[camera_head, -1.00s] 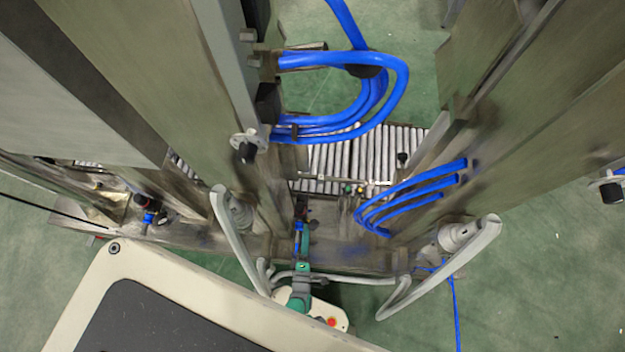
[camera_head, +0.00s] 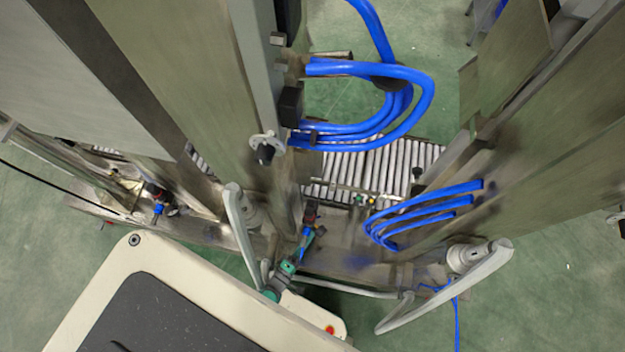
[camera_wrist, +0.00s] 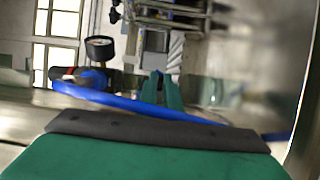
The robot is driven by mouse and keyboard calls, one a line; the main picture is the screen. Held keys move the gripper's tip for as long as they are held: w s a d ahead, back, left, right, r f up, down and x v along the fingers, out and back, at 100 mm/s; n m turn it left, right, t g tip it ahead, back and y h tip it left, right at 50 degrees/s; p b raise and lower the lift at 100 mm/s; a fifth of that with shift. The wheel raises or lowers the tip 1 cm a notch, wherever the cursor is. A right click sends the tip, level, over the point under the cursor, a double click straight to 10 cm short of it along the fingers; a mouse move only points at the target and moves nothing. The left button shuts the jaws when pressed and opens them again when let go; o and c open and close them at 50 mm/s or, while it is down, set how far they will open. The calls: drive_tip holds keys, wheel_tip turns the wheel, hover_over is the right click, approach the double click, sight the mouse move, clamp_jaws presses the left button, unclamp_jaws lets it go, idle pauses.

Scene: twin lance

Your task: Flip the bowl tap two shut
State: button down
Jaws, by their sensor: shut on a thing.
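A tap with a dark and red body (camera_head: 311,212) and a blue lever (camera_head: 304,241) sits on the metal frame, low in the middle of the head view. My green gripper (camera_head: 309,236) is at this lever, shut on it as far as I can tell. In the wrist view, my two green fingertips (camera_wrist: 161,90) are close together. A long blue strip (camera_wrist: 140,105) crosses in front of them, and the exact grip is hidden. A round gauge (camera_wrist: 100,48) stands left of the fingers, with a blue and red fitting (camera_wrist: 92,76) below it.
A similar tap (camera_head: 155,193) with a blue lever is at the left. Blue hoses (camera_head: 420,95) loop above and to the right. A roller conveyor (camera_head: 375,165) lies behind. Green floor is open at lower right.

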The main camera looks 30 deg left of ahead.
drive_tip(key=shift+w+a+r+h, duration=0.2)
drive_tip(key=shift+r+h, duration=0.1)
drive_tip(key=shift+d+m, duration=0.1)
drive_tip(key=shift+m, duration=0.2)
drive_tip(key=c, duration=2.2)
unclamp_jaws()
drive_tip(key=shift+s+a, duration=0.15)
drive_tip(key=shift+a, duration=0.1)
drive_tip(key=shift+s, duration=0.1)
